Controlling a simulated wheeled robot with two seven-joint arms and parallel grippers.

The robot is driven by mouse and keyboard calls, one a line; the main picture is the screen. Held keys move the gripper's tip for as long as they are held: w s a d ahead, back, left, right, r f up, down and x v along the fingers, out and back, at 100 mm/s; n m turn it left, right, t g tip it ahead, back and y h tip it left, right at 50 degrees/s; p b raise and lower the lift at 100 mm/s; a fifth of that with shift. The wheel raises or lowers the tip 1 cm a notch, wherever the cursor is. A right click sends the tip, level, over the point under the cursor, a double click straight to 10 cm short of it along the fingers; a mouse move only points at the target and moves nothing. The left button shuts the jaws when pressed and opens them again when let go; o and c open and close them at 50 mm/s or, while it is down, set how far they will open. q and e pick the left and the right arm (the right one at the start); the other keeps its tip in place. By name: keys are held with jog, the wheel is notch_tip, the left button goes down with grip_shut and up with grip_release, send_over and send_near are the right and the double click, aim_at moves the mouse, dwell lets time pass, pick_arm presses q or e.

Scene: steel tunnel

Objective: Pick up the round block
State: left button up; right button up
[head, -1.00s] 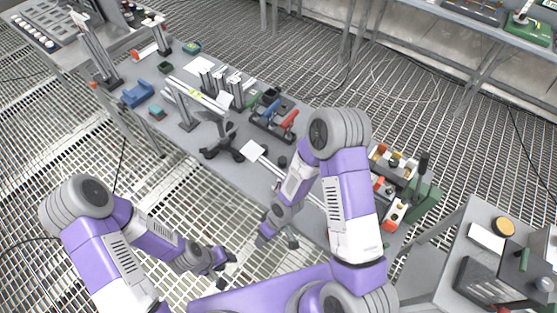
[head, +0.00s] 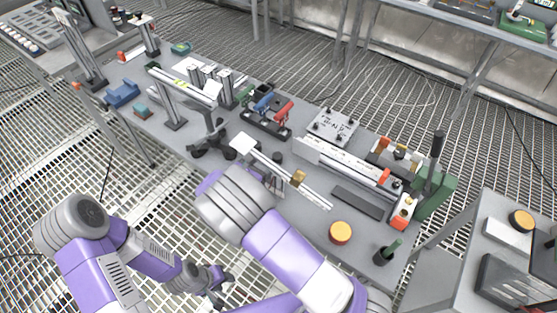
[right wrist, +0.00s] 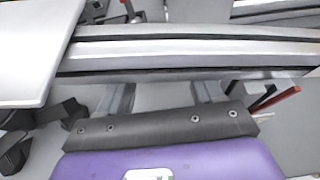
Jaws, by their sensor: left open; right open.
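My left gripper (head: 222,287) is open and empty, low in front of the bench, well left of the block. My right forearm hangs over the bench's front edge, left of the block, and hides the right gripper in the head view. In the right wrist view, the open right gripper (right wrist: 165,98) has its fingers partly hidden by a pale metal rail (right wrist: 190,48). The block is not in that view.
Another orange-topped disc (head: 521,220) sits on the side table.

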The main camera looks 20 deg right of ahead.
aim_at(275, 158)
jog(key=x, duration=0.3)
jog(key=b+x, duration=0.1)
jog(key=x, duration=0.1)
jog(key=shift+w+d+f+b, duration=0.1)
jog(key=shift+d+f+b, duration=0.1)
jog(key=shift+f+b, duration=0.15)
pick_arm(q)
jog(key=shift+f, duration=0.9)
pick_arm(e)
jog(key=c, duration=1.2)
pick_arm(q)
jog(key=shift+r, duration=0.15)
pick_arm(e)
jog(key=shift+r, duration=0.15)
